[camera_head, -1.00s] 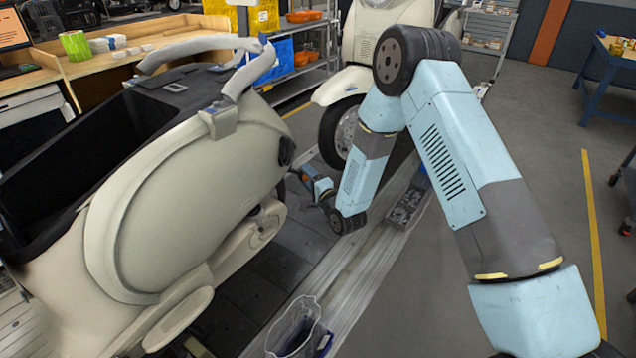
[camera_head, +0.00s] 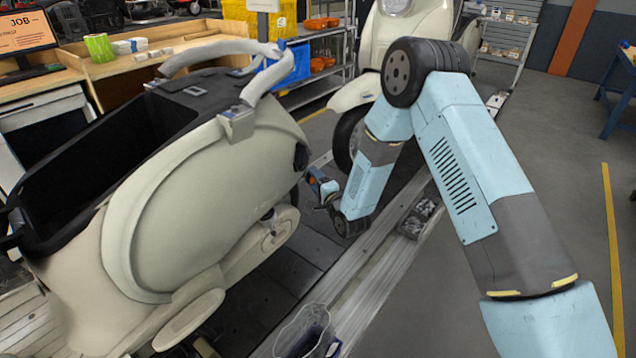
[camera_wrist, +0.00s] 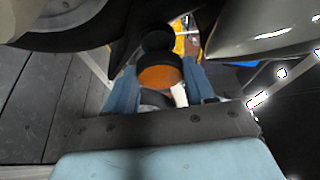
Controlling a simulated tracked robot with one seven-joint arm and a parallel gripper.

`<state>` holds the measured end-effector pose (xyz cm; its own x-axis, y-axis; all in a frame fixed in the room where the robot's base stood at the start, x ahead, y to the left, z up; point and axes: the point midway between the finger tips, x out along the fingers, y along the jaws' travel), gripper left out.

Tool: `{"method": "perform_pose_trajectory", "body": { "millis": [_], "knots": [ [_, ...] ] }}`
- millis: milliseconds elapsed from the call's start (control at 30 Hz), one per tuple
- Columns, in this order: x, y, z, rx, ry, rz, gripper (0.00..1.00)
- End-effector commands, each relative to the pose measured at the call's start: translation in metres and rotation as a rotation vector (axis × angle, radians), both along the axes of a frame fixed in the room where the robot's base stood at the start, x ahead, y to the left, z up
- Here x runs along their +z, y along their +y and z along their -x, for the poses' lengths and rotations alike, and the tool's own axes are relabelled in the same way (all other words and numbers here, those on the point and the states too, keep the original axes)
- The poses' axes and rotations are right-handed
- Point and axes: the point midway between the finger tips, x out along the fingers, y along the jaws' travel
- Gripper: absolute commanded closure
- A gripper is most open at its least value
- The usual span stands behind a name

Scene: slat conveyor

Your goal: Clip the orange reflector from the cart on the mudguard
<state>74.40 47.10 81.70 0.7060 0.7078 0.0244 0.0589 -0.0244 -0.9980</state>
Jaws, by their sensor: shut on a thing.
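My gripper (camera_head: 323,188) is low beside the rear of the near cream scooter (camera_head: 215,205), close to its tail. In the wrist view, my gripper's two blue fingers (camera_wrist: 160,85) are shut on the orange reflector (camera_wrist: 159,77), a round orange face with a dark rim. A black round part (camera_wrist: 156,40) shows just beyond it; I cannot tell whether they touch. A dark curved surface (camera_wrist: 105,32) under the cream bodywork looks like the mudguard; the wheel below it is not clear. In the head view the reflector is only a small orange spot.
A second cream scooter with a black front wheel (camera_head: 345,138) stands behind my arm. A clear bin (camera_head: 305,332) is at the bottom centre. Pale conveyor rails (camera_head: 375,290) run beside the near scooter. Open grey floor (camera_head: 560,180) lies to the right.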

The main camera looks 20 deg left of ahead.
Motion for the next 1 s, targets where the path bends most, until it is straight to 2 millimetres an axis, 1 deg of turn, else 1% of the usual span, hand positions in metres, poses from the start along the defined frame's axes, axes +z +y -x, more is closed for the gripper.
{"method": "perform_pose_trajectory", "body": {
  "millis": [567, 1000],
  "knots": [
    [0.0011, -0.0008, -0.0016, -0.001, -0.001, 0.001, 0.75],
    [0.001, 0.0079, -0.005, 0.0, 0.001, -0.001, 0.75]
  ]
}}
